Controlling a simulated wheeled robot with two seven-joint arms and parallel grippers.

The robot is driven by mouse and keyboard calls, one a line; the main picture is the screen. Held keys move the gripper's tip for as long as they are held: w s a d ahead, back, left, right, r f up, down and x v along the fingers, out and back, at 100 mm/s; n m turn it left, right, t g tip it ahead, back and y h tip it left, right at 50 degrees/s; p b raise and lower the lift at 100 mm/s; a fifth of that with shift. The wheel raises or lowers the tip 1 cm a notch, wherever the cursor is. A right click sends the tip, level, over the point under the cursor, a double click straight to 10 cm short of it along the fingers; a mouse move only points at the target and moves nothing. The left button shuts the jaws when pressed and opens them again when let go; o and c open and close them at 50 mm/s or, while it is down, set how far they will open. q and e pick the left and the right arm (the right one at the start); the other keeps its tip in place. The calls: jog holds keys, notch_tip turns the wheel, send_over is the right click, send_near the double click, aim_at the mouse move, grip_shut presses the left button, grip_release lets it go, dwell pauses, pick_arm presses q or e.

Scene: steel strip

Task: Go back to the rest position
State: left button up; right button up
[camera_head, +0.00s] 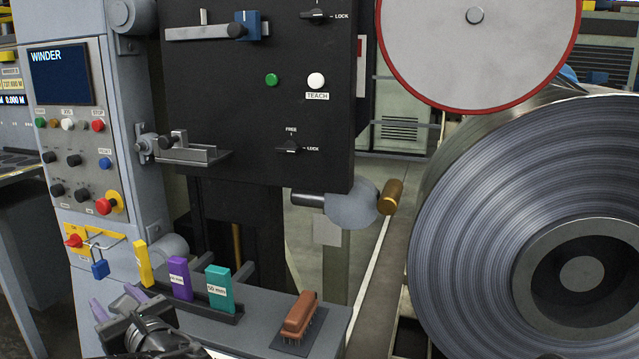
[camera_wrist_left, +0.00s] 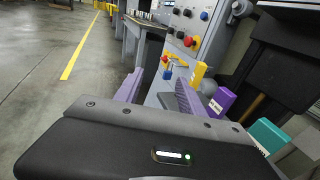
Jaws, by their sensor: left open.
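My left gripper (camera_head: 117,301) is at the lower left of the head view, with two purple fingers apart and nothing between them. It is in front of the ledge of the winder, left of the upright blocks. In the left wrist view the same gripper (camera_wrist_left: 158,92) shows its fingers spread, pointing towards the winder's control panel (camera_wrist_left: 190,28). My right gripper does not show in either view.
A yellow block (camera_head: 142,262), a purple block (camera_head: 180,278) and a teal block (camera_head: 219,288) stand in a rack. A brown-handled brush (camera_head: 300,316) lies to their right. A blue padlock (camera_head: 100,269) hangs at the panel. A large steel coil (camera_head: 465,215) fills the right.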

pick_arm(q)
jog(key=s+d+f+n+g+h, duration=0.1)
jog(key=s+d+f+g+h, duration=0.2)
jog(key=f, duration=0.8)
jog(key=s+d+f+n+g+h, duration=0.2)
jog(key=d+f+h, duration=0.15)
jog(key=f, duration=0.65)
jog(key=s+d+f+n+g+h, duration=0.1)
jog(key=s+d+f+g+h, duration=0.15)
jog(key=f, duration=0.85)
jog(key=s+d+f+n+g+h, duration=0.2)
jog(key=s+d+f+n+h, duration=0.2)
jog(key=s+d+f+n, duration=0.55)
jog(key=s+d+f+n+g+h, duration=0.1)
jog(key=s+d+f+n+h, duration=0.45)
jog(key=d+f+n, duration=0.65)
notch_tip(320, 180, up, 20)
jog(key=n+y+p, duration=0.1)
jog(key=n+p, duration=0.1)
jog(key=p, duration=1.6)
jog(key=shift+s+a+r+p, duration=0.25)
jog(key=shift+a+p, duration=0.05)
jog(key=shift+a, duration=0.15)
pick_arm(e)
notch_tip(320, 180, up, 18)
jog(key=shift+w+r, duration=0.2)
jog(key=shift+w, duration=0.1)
